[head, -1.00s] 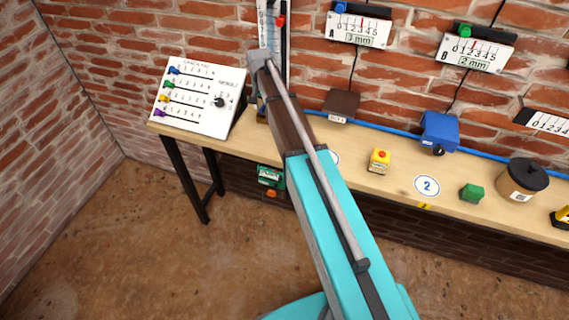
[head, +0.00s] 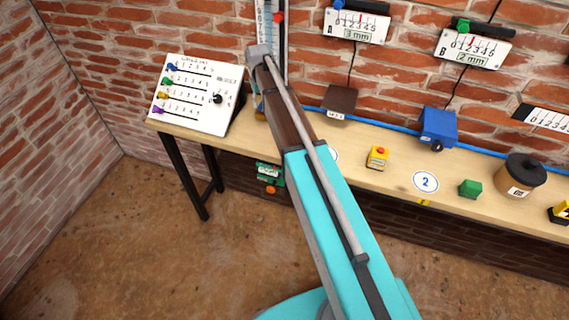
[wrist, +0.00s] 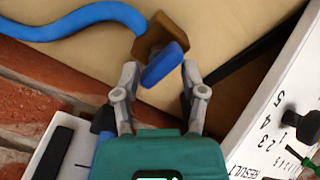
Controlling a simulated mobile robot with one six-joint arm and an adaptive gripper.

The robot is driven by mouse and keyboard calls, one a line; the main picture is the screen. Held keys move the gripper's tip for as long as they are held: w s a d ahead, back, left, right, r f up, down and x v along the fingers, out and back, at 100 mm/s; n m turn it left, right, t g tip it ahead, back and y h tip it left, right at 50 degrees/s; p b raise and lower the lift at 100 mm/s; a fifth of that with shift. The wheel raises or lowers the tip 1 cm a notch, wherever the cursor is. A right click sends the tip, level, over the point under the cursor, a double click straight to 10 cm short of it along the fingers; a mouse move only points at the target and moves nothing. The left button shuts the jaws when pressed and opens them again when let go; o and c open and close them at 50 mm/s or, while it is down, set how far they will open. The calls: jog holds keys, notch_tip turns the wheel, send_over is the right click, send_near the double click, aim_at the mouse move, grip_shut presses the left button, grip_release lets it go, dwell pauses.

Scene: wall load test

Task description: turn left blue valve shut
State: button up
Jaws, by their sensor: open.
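The left blue valve shows in the wrist view as a blue lever handle (wrist: 165,65) on a brass-brown body (wrist: 160,36). A thick blue hose (wrist: 85,18) runs to the body from the left. My gripper (wrist: 160,78) is open, with one finger on each side of the lever's near end. I cannot tell whether either finger touches it. The lever lies slanted across the gap. In the head view my arm hides the gripper and most of the valve; a bit of its brass body (head: 259,113) shows beside the arm.
A white panel with coloured sliders and a black knob (head: 198,95) stands close left of the valve on the wooden bench (head: 390,180). The brick wall is close behind.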

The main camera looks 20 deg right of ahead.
aim_at(261, 103)
jog(key=shift+r+p, duration=5.55)
jog(key=shift+r, duration=0.4)
jog(key=s+f+b, duration=0.4)
jog(key=s, duration=0.6)
jog(key=s+f+m+b, duration=0.1)
jog(key=s+f+b, duration=0.3)
jog(key=s, duration=0.6)
jog(key=s+f+b, duration=0.4)
jog(key=s, duration=0.6)
jog(key=shift+s, duration=0.25)
